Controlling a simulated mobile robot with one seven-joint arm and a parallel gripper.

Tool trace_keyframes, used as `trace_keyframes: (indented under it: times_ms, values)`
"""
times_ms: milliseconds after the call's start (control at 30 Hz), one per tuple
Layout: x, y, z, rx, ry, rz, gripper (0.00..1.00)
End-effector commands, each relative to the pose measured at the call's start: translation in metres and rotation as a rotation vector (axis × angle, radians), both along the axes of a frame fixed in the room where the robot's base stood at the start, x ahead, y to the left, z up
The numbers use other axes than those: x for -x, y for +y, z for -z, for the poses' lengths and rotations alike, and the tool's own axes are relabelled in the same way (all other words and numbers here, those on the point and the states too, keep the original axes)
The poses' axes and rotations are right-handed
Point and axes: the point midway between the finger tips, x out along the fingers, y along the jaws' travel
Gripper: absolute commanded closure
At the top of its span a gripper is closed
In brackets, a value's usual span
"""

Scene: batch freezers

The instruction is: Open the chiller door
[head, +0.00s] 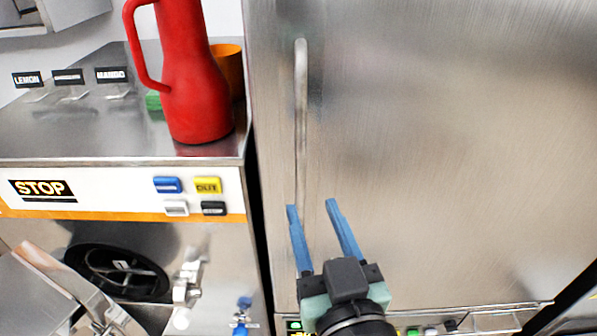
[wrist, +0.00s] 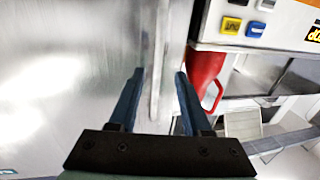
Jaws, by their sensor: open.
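The chiller door (head: 430,150) is a large brushed-steel panel filling the right of the head view, and it looks shut. Its handle (head: 301,115) is a long vertical metal bar near the door's left edge. My gripper (head: 311,204) is open at the handle's lower part, with its two blue fingers pointing up. In the wrist view the handle (wrist: 158,85) runs between the spread fingers of my gripper (wrist: 158,73), with gaps at the sides. I cannot tell whether either finger touches it. The handle's lower end is hard to make out behind the fingers.
A batch freezer with a STOP label (head: 42,189) stands left of the chiller across a narrow dark gap. On its top are a red jug (head: 193,85), an orange cup (head: 229,62) and flavour signs (head: 68,76). A control strip (head: 430,325) lies below the door.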

Motion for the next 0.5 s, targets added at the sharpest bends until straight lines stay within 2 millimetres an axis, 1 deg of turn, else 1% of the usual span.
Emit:
trace_keyframes:
  times_ms: [33,500]
  values:
    - [-0.003,0.001,0.007,0.002,-0.006,-0.004,0.52]
    - [-0.017,0.004,0.006,0.003,-0.005,-0.004,0.52]
